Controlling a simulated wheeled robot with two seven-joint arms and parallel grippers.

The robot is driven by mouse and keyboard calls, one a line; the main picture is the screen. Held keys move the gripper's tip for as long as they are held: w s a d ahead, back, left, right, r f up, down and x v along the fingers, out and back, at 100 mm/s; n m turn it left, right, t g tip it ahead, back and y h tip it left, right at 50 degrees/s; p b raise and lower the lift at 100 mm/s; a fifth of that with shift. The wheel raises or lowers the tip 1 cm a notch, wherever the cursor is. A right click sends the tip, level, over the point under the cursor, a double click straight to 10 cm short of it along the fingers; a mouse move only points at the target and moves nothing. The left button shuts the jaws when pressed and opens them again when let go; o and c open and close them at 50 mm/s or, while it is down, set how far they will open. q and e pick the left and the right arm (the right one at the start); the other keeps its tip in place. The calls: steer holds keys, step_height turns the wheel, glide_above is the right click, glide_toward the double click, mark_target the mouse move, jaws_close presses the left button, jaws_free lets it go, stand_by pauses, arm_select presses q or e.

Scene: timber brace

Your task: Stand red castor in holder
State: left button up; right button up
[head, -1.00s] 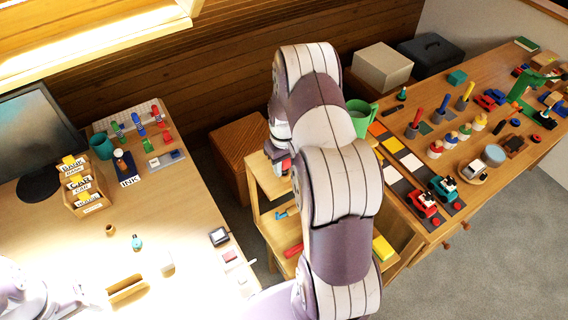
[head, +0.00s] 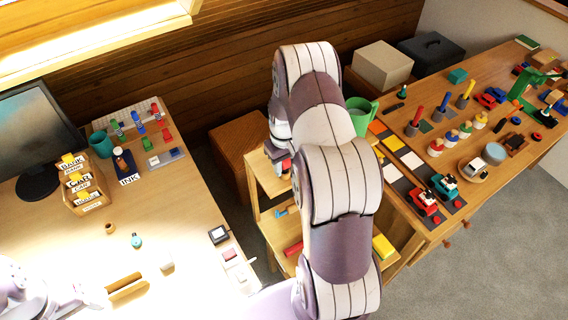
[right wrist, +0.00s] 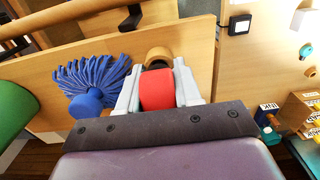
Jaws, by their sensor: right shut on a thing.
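The red castor (right wrist: 158,89) is between the two pale fingers of my right gripper (right wrist: 158,88), which is shut on it. A round tan wooden piece with a dark middle (right wrist: 159,54) lies just beyond the castor in the right wrist view. I cannot tell whether it is the holder, or whether the castor touches it. In the head view my right gripper (head: 281,165) is over the top of the wooden shelf unit, mostly hidden by my own arm. My left gripper (head: 82,300) is at the lower left corner, too washed out to read.
A green cup (head: 359,115) stands at the shelf's back right. A blue fringed thing (right wrist: 92,82) lies beside the gripper in the wrist view. The left desk holds a card box (head: 84,187) and ink stand. The right bench (head: 440,250) is crowded with toys.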

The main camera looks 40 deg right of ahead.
steer(key=shift+f+b, duration=0.3)
steer(key=shift+f, duration=0.15)
stand_by(0.4)
steer(key=o, duration=1.1)
steer(key=shift+o, duration=0.2)
steer(key=shift+r, duration=0.1)
steer(key=shift+w+r, duration=0.1)
steer(key=shift+r, duration=0.3)
step_height(320, 180, up, 11)
steer(key=b, duration=0.3)
steer(key=shift+r+b, duration=0.1)
steer(key=shift+b, duration=0.3)
steer(key=shift+r, duration=0.3)
